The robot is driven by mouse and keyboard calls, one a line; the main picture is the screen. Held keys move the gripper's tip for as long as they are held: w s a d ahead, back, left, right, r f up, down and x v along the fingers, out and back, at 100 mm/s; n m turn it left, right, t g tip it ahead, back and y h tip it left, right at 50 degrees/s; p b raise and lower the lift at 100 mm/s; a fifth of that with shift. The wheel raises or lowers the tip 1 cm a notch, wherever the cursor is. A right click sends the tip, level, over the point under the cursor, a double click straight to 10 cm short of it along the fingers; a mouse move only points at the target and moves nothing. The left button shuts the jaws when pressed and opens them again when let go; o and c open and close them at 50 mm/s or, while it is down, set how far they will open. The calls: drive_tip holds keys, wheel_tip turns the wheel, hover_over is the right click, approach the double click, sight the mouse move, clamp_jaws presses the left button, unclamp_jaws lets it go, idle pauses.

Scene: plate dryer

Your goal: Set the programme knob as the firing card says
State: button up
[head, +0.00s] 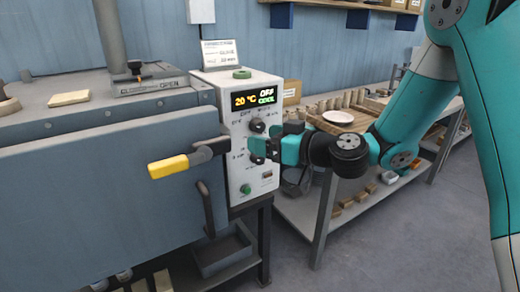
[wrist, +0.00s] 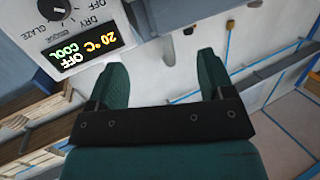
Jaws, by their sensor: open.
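The control box (head: 236,165) is white, with a lit display (head: 252,98) reading 20 °C, OFF and COOL. The black programme knob (head: 258,125) is below the display. In the wrist view the knob (wrist: 52,9) is cut by the top edge, with OFF, DRY and GLAZE printed around it; its exact pointing is hard to tell. The firing card (head: 220,54) stands on top of the box, its text too small to read. My gripper (head: 263,146) is in front of the panel, just below the knob and partly hiding the panel. In the wrist view my gripper (wrist: 163,72) is open and empty.
A grey kiln body (head: 110,150) with a yellow-handled lever (head: 175,166) is left of the box. A green button (head: 245,189) is low on the panel. A shelf table (head: 310,180) with a plate (head: 338,116) stands behind my arm on the right.

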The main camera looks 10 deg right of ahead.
drive_tip(key=w+d+f+m+t+h+b, duration=0.2)
drive_tip(key=w+d+f+m+t+h, duration=0.25)
drive_tip(key=d+f, duration=0.35)
drive_tip(key=p, duration=1.6)
approach(261, 128)
drive_tip(key=shift+n+h, duration=0.35)
drive_tip(key=x, duration=0.9)
drive_tip(key=shift+w+a+r, duration=0.1)
drive_tip(key=shift+a+r, duration=0.1)
drive_tip(key=shift+a, duration=0.05)
drive_tip(key=shift+w+a+f, duration=0.1)
drive_tip(key=shift+w+a, duration=0.05)
drive_tip(key=shift+w, duration=0.55)
drive_tip(key=c, duration=0.9)
